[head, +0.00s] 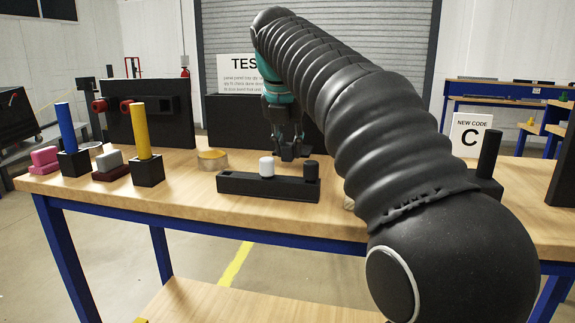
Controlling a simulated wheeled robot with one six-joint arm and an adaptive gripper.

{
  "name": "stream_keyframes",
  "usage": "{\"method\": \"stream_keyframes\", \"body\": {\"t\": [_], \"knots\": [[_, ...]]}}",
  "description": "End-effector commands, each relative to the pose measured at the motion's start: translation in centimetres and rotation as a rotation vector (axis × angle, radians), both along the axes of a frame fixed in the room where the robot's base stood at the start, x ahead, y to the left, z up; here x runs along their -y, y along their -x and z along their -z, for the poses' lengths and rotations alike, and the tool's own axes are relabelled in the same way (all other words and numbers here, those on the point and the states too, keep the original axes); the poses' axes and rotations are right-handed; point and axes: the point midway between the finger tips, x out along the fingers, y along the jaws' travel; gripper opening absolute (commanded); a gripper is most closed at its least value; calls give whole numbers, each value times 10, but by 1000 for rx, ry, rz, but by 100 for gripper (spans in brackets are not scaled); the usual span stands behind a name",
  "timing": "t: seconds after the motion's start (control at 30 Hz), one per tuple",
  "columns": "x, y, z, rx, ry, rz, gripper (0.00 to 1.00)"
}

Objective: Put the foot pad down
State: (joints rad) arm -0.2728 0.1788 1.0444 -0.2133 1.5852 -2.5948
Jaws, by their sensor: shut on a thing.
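My gripper (291,151) hangs fingers-down over the wooden workbench (218,223), behind a long black block. It is shut on a small dark piece at its fingertips, which I take to be the foot pad. The piece is dark against the black panel behind it, so its outline is hard to make out. I cannot tell whether it touches the bench top or hangs just above it.
The black block (240,184) carries a white cylinder (266,167) and a black cylinder (311,171). Blue (65,127) and yellow (140,130) posts stand in black bases further left. My arm hides much of the bench's right side.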

Motion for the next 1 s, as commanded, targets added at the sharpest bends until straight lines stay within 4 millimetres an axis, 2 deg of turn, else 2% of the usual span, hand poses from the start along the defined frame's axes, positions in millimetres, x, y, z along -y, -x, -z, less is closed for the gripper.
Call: {"method": "stream_keyframes", "body": {"t": [0.07,0.37,0.77,0.8,0.9,1.0], "knots": [[-2,-2,3,0,1,0,0],[-1,-2,40,-1,0,1,0],[-1,-2,44,0,0,1,0],[-1,-2,45,0,0,1,27],[-1,-2,44,0,0,1,49],[-1,-2,44,0,0,1,49]]}}
